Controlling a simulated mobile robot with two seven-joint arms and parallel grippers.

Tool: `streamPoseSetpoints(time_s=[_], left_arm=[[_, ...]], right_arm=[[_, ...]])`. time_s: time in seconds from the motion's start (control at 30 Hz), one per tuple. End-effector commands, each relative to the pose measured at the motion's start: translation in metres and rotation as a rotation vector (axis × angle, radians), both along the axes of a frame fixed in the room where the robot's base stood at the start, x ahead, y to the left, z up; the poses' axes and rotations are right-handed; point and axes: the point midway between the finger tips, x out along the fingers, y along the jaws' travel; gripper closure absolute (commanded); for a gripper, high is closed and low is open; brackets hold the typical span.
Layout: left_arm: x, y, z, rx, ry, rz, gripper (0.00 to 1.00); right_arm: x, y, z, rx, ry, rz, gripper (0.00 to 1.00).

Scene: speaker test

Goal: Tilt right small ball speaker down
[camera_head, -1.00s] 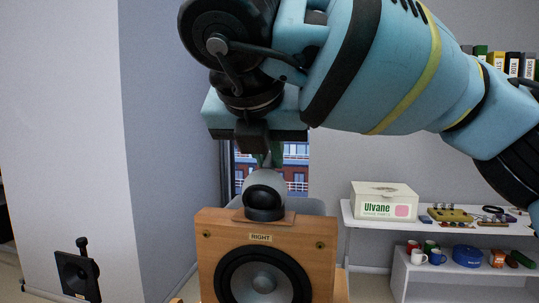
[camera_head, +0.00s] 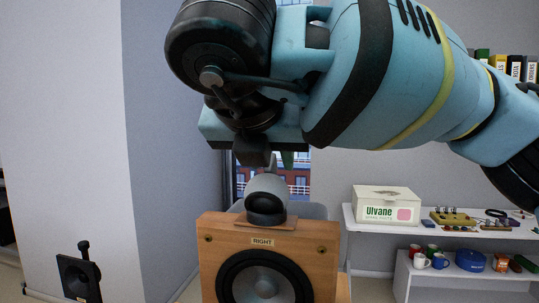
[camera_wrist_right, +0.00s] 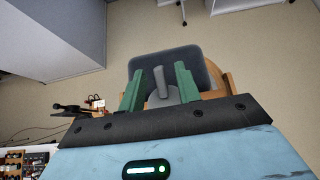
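The right small ball speaker (camera_head: 266,187) is a grey ball with a dark front. It sits on a small plate on top of the wooden speaker box labelled RIGHT (camera_head: 320,262). In the head view its dark front faces toward me and downward. My right gripper (camera_head: 272,160) is just above and behind the ball, pointing down; its fingertips are partly hidden there. In the right wrist view the green fingers (camera_wrist_right: 160,86) stand apart, with a grey post-like part (camera_wrist_right: 158,82) in the gap between them. I cannot tell whether they touch it. My left gripper is not in view.
A grey chair back (camera_head: 312,210) is behind the box. To the right, a white shelf (camera_head: 480,233) holds an Ulvane box (camera_head: 387,204), tools and mugs. A pale wall column (camera_head: 70,130) fills the left.

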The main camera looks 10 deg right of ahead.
Motion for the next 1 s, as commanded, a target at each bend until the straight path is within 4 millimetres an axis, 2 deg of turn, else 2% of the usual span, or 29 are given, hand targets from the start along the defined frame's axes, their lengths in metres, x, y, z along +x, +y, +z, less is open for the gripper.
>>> streamPoseSetpoints(time_s=[0.33,0.7,1.0], left_arm=[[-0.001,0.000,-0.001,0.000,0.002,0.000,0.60],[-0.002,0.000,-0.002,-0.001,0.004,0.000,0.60],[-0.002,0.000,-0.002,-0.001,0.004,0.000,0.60]], right_arm=[[-0.004,0.002,0.004,0.000,-0.001,0.001,0.67],[-0.045,0.019,0.037,-0.001,-0.005,0.000,0.67],[-0.058,0.024,0.047,0.000,0.000,0.000,0.67]])
